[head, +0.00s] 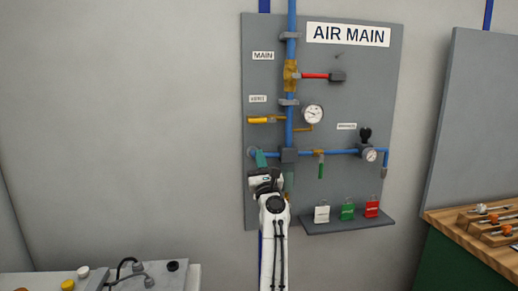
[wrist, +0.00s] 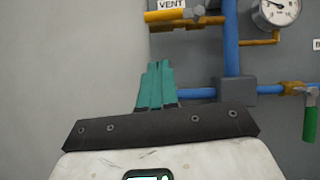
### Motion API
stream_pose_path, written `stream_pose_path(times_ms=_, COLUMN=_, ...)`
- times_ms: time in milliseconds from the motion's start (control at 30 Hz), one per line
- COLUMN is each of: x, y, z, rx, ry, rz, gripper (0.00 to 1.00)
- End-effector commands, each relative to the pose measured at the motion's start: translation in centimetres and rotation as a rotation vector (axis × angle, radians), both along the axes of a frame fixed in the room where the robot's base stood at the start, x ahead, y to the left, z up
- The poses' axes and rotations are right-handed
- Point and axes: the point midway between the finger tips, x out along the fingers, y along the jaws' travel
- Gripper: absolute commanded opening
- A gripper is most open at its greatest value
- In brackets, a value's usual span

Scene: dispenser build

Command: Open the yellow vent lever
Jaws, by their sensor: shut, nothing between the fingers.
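The yellow vent lever (head: 259,120) lies level on the grey board, below a small label and left of the upright blue pipe. In the wrist view, the lever (wrist: 165,16) is at the top, under the VENT label (wrist: 172,4). A brass fitting (wrist: 213,19) joins it to the pipe. My gripper (head: 260,153) is shut and empty in front of the board, below the lever in the picture. Its teal fingertips (wrist: 158,64) also show together in the wrist view. A gap shows between them and the lever; the depth is hard to tell.
The blue pipe (head: 289,134) runs down right of my gripper. A pressure gauge (head: 312,114), a red lever (head: 314,76) and a green lever (head: 321,171) are further right. A shelf (head: 350,224) holds three tags. Bare wall is left of the board.

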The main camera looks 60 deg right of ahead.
Motion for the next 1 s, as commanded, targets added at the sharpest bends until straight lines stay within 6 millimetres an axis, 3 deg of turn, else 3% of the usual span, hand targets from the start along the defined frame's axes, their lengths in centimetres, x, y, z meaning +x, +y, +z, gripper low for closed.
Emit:
stream_pose_path(times_ms=300, x=-2.2, y=2.5, z=-2.2, rx=0.000, ry=0.000, rz=-0.001, gripper=0.00)
stream_pose_path(times_ms=1000, x=-2.4, y=2.6, z=-2.4, rx=0.001, ry=-0.001, rz=-0.002, gripper=0.00)
